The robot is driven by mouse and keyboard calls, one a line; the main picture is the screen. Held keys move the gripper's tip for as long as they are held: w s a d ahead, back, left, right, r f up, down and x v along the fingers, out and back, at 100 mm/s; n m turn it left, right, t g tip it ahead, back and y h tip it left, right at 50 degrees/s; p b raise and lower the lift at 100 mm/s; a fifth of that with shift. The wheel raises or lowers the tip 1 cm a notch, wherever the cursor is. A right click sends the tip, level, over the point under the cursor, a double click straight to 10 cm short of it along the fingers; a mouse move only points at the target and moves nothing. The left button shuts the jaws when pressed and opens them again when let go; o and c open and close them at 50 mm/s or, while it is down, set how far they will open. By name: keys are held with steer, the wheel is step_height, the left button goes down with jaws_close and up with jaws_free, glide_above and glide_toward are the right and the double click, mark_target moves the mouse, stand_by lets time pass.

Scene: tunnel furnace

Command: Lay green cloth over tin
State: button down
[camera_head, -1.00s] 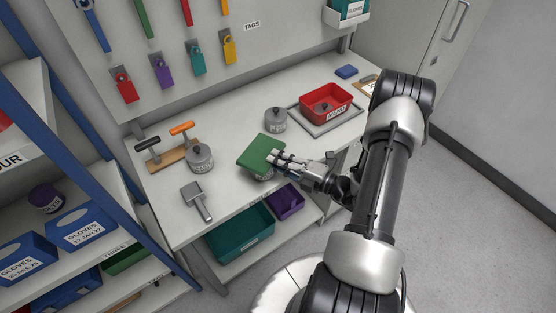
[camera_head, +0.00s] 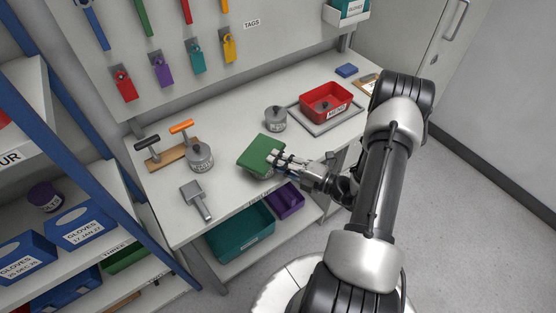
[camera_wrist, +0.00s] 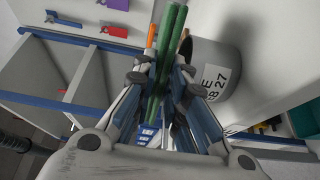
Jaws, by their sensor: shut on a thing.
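The green cloth (camera_head: 260,154) looks like a flat folded pad. It sits over the top of a grey tin (camera_head: 262,174) near the bench's front edge and hides most of it. My gripper (camera_head: 277,160) is shut on the right edge of the cloth. In the wrist view the cloth (camera_wrist: 166,62) shows edge-on between the fingers (camera_wrist: 160,110), and a labelled grey tin (camera_wrist: 218,70) stands close beside it. Whether the cloth rests fully on the tin I cannot tell.
Two other grey tins stand on the bench, one at the left (camera_head: 200,157) and one behind (camera_head: 275,118). A scoop (camera_head: 196,200) lies front left. A red bin (camera_head: 326,102) sits on a grey tray at the right. Teal (camera_head: 240,232) and purple bins are below.

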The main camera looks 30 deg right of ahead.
steer(key=shift+f+b, duration=0.3)
steer(key=shift+f, duration=0.2)
steer(key=c, duration=1.5)
jaws_free()
steer(key=shift+c, duration=0.2)
steer(key=shift+o, duration=0.3)
steer(key=o, duration=0.4)
steer(key=shift+c, duration=0.2)
steer(key=v, duration=0.9)
steer(key=shift+p, duration=0.35)
steer(key=shift+r, duration=0.15)
